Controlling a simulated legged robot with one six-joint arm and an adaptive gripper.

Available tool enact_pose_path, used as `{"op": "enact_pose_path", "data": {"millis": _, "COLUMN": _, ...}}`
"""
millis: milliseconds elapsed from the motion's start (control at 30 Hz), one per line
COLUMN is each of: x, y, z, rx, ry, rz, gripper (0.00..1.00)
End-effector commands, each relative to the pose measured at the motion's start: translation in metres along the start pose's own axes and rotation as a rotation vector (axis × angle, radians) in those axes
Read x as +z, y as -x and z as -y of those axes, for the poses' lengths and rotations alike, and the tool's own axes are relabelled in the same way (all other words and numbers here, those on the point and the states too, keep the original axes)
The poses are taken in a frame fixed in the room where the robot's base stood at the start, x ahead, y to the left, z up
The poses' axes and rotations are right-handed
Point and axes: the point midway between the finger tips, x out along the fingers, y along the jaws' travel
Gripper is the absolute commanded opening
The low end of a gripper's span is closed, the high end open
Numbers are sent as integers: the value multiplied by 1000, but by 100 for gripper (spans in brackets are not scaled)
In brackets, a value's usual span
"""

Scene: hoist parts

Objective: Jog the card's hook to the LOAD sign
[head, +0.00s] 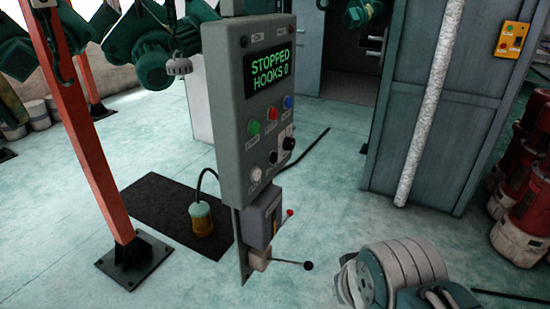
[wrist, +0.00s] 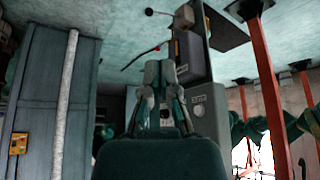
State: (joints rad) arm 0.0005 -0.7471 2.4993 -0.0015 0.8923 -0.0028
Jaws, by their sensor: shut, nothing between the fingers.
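A grey control panel (head: 232,130) stands on a post in the middle of the head view. Its screen (head: 272,72) reads STOPPED, HOOKS 0 in green. Below are a green button (head: 254,127), a red button (head: 272,114), a blue button (head: 288,102), dark knobs and a pale button (head: 255,174). Green hoist units with a dark hook (head: 62,68) hang at upper left. I cannot make out a card or LOAD sign. My gripper (wrist: 160,68) shows shut and empty in the wrist view, which looks upside down. The panel (wrist: 203,110) is behind it; contact cannot be told.
A box (head: 263,215) with a red-tipped lever and a black-ball lever (head: 308,265) stick out under the panel. An orange post (head: 85,130) stands left. A yellow lamp-like object (head: 201,219) rests on a black mat (head: 150,195). A tall cabinet (head: 390,150) and red machines (head: 522,190) stand right.

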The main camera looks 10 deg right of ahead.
Motion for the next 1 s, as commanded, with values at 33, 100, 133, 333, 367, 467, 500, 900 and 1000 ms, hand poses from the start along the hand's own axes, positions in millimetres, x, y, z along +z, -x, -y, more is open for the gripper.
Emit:
{"op": "enact_pose_path", "data": {"millis": 33, "x": -5, "y": -2, "z": -1, "rx": 5, "ry": 7, "rz": -12, "gripper": 0}}
{"op": "enact_pose_path", "data": {"millis": 100, "x": -20, "y": -9, "z": -5, "rx": 19, "ry": 29, "rz": -48, "gripper": 0}}
{"op": "enact_pose_path", "data": {"millis": 133, "x": -30, "y": -13, "z": -7, "rx": 28, "ry": 46, "rz": -72, "gripper": 0}}
{"op": "enact_pose_path", "data": {"millis": 333, "x": -112, "y": -48, "z": -27, "rx": 113, "ry": 211, "rz": -295, "gripper": 0}}
{"op": "enact_pose_path", "data": {"millis": 367, "x": -125, "y": -53, "z": -30, "rx": 127, "ry": 240, "rz": -331, "gripper": 0}}
{"op": "enact_pose_path", "data": {"millis": 467, "x": -163, "y": -71, "z": -38, "rx": 170, "ry": 337, "rz": -449, "gripper": 0}}
{"op": "enact_pose_path", "data": {"millis": 500, "x": -177, "y": -78, "z": -40, "rx": 186, "ry": 377, "rz": -494, "gripper": 0}}
{"op": "enact_pose_path", "data": {"millis": 900, "x": -272, "y": -142, "z": -48, "rx": 323, "ry": 736, "rz": -960, "gripper": 0}}
{"op": "enact_pose_path", "data": {"millis": 1000, "x": -280, "y": -150, "z": -47, "rx": 344, "ry": 788, "rz": -1050, "gripper": 0}}
